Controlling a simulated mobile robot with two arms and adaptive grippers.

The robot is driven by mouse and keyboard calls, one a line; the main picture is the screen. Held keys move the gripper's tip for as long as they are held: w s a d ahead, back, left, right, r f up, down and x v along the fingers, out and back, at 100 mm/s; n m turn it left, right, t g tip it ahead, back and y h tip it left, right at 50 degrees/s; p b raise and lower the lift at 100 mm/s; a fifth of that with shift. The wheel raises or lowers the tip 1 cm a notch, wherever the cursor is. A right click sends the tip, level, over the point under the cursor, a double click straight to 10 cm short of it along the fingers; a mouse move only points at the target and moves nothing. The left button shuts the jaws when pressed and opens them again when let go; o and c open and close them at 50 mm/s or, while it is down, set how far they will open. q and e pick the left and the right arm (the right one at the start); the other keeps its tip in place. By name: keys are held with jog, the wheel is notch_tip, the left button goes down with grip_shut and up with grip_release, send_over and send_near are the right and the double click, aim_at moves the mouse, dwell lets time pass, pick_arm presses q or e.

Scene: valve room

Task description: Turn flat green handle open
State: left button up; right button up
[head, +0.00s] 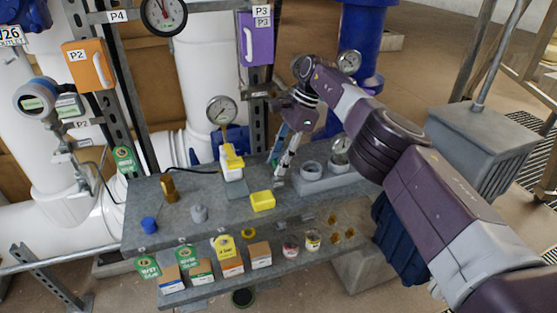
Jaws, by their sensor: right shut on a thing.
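My right gripper (281,170) reaches down from the upper right to the back of the grey bench, beside the grey block with round cups. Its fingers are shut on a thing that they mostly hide. A narrow blue-green strip (278,143), which looks like part of the flat handle, shows right beside the fingers. It is too small to tell its exact turn angle or its valve body. My left gripper is not in view.
The grey bench (222,212) holds a yellow-topped white item (232,162), a yellow box (262,201), a brass piece (169,186) and a blue cap (149,225). A lower shelf carries small boxes and tags. Pipes and gauges stand behind; a grey cabinet (483,140) is at right.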

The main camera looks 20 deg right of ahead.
jog(key=shift+w+r, duration=0.1)
jog(key=shift+r, duration=0.05)
jog(key=o, duration=1.2)
jog(key=shift+c, duration=0.2)
jog(key=shift+d+f+m, duration=0.1)
jog(key=shift+f+m, duration=0.1)
jog(key=shift+m, duration=0.4)
